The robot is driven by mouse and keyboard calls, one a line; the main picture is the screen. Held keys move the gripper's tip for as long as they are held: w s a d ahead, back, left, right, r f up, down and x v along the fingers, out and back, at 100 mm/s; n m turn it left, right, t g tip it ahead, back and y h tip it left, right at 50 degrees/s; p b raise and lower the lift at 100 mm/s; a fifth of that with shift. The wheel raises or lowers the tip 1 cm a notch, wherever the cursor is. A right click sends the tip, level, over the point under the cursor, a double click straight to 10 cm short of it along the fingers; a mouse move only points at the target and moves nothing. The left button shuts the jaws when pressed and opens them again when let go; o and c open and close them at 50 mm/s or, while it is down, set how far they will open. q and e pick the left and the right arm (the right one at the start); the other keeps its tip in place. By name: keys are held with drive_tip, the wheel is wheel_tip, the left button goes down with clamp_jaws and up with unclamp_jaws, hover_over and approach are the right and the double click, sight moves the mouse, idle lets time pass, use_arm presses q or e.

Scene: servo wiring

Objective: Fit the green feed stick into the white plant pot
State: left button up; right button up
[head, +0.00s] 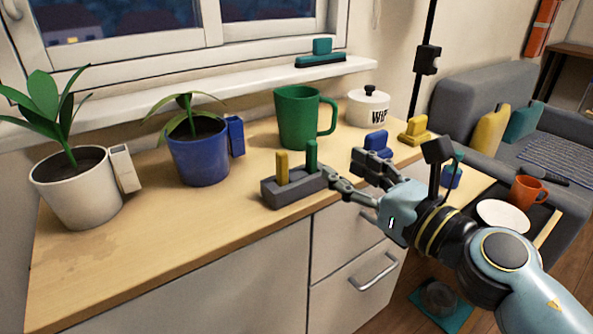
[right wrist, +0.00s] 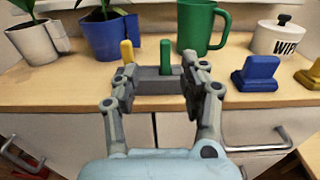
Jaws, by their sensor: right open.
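The green feed stick (head: 311,155) stands upright in a dark grey holder (head: 293,192), beside a yellow stick (head: 282,167). The white plant pot (head: 77,196) stands at the left of the counter, with a leafy plant and a white sleeve (head: 124,169) on its right side. My right gripper (head: 340,170) is open and empty at the right end of the holder. In the right wrist view its two fingers (right wrist: 158,90) are spread, with the green stick (right wrist: 165,62) and part of the holder beyond them. My left gripper is not in view.
A blue pot (head: 197,157) with a blue sleeve stands between the white pot and the holder. A green mug (head: 299,120), a white lidded jar (head: 368,108) and blue and yellow blocks stand behind and right. The counter's front left is clear.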

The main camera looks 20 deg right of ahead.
sight(315, 146)
drive_tip(key=x, duration=1)
drive_tip(key=shift+w+d+f, duration=0.2)
drive_tip(key=shift+w+d, duration=0.1)
drive_tip(key=shift+w, duration=0.05)
clamp_jaws()
